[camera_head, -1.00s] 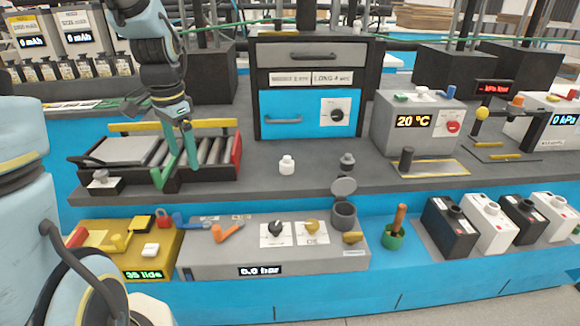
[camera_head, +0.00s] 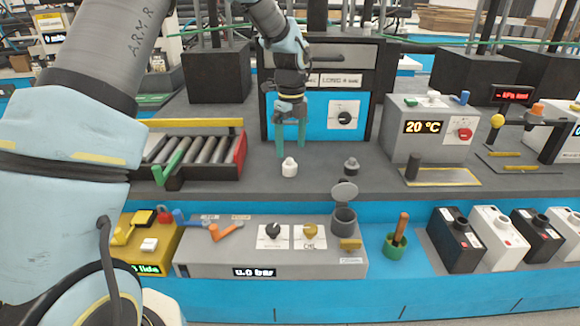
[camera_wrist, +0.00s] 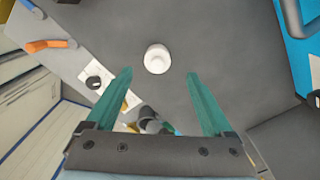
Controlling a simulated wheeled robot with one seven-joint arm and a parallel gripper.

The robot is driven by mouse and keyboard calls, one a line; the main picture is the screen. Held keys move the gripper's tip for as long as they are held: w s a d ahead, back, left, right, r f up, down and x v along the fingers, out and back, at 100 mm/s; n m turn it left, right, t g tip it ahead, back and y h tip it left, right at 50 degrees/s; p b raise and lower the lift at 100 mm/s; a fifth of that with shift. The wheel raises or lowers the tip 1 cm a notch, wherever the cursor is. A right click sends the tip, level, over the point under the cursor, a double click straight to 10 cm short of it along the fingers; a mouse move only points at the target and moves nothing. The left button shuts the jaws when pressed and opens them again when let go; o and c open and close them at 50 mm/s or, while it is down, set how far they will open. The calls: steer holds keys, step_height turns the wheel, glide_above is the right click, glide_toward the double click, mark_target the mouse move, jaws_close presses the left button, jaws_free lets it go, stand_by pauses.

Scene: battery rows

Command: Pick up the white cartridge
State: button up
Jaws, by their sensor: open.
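The white cartridge (camera_head: 289,167) stands upright on the grey bench top, in front of the blue-fronted cabinet. It also shows in the wrist view (camera_wrist: 157,59), just past the fingertips and midway between them, with nothing touching it. My gripper (camera_head: 290,150) has two green fingers pointing down, spread apart, just above and behind the cartridge in the head view. In the wrist view my gripper (camera_wrist: 160,74) is open and empty.
A dark grey cartridge-like piece (camera_head: 351,166) stands to the right of the white one. A roller tray (camera_head: 240,150) with a red end lies to the left. The 20 °C box (camera_head: 434,140) is farther right. The bench around the white cartridge is clear.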

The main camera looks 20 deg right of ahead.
steer(key=shift+s+a+f+p, duration=0.1)
steer(key=shift+f+p, duration=0.45)
steer(key=shift+f, duration=0.95)
steer(key=shift+a+f+p, duration=0.1)
steer(key=shift+f+p, duration=0.45)
steer(key=shift+f, duration=0.9)
jaws_close()
steer(key=shift+r, duration=0.15)
step_height(320, 180, up, 10)
steer(key=shift+b, duration=1.15)
step_height(320, 180, up, 6)
steer(key=p, duration=0.5)
glide_above(290, 159)
